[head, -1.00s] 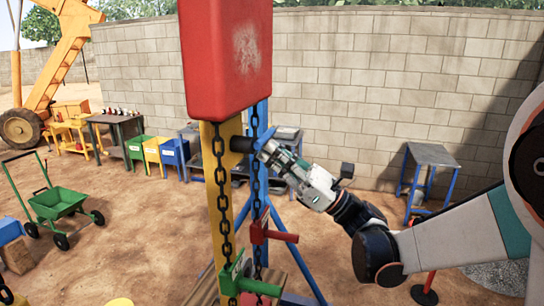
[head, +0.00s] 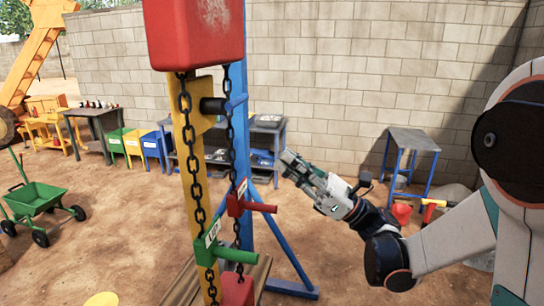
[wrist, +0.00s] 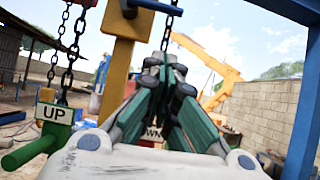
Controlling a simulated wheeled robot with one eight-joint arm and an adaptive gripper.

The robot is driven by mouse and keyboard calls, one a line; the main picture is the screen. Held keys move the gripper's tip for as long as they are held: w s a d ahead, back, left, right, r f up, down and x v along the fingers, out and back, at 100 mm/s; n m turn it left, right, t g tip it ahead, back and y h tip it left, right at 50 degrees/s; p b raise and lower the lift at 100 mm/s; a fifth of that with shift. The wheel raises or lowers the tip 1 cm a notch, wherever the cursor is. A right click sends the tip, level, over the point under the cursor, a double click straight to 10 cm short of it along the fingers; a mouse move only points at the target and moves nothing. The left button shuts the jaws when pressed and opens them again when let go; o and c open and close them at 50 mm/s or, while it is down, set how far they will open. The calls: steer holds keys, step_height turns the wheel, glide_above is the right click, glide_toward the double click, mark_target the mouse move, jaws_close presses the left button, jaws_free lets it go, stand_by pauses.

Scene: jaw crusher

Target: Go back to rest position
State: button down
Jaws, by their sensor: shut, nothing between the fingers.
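My gripper (head: 288,160) is shut and empty, in open air to the right of the yellow and blue posts. In the wrist view its fingers (wrist: 165,65) meet at their tips and point forward, partly covering a sign that ends in "WN". The crusher frame has a red block (head: 195,32) on top, a yellow post (head: 186,140), a blue post (head: 238,120) and two hanging chains. A green handle (head: 232,253) and a red handle (head: 262,208) stick out to the right. The green handle (wrist: 30,151) with its "UP" sign is at the left of the wrist view.
A blue-legged table (head: 413,140) stands by the wall behind my arm. Coloured bins (head: 150,145) and workbenches are at the back left. A green cart (head: 38,200) is at the left. The blue frame's slanted leg (head: 290,255) reaches the ground below my gripper.

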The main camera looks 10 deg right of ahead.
steer(key=w+d+r+m+t+h+b, duration=0.1)
steer(key=w+d+m+t+h+b, duration=0.2)
steer(key=m+t+h, duration=0.6)
steer(key=w+d+m+t+h+b, duration=0.25)
steer(key=d+m+t, duration=0.2)
steer(key=m, duration=0.75)
steer(key=s+d+f+m+g+h+b, duration=0.1)
steer(key=d+f+m+h+b, duration=0.2)
steer(key=f+m+h, duration=0.4)
steer(key=s+d+f+m+g+h+b, duration=0.15)
steer(key=d+f+m+h+b, duration=0.3)
steer(key=m, duration=0.55)
steer(key=s+a+f+m+g+b, duration=0.2)
steer(key=s+f+m+g, duration=0.4)
steer(key=s+f, duration=0.5)
steer(key=s+a+f+m+g+b, duration=0.3)
steer(key=s+f+m+g, duration=0.3)
steer(key=s+f, duration=0.5)
step_height(320, 180, down, 6)
steer(key=shift+a+f+b, duration=0.15)
steer(key=shift+f+b, duration=0.1)
steer(key=shift+b, duration=0.55)
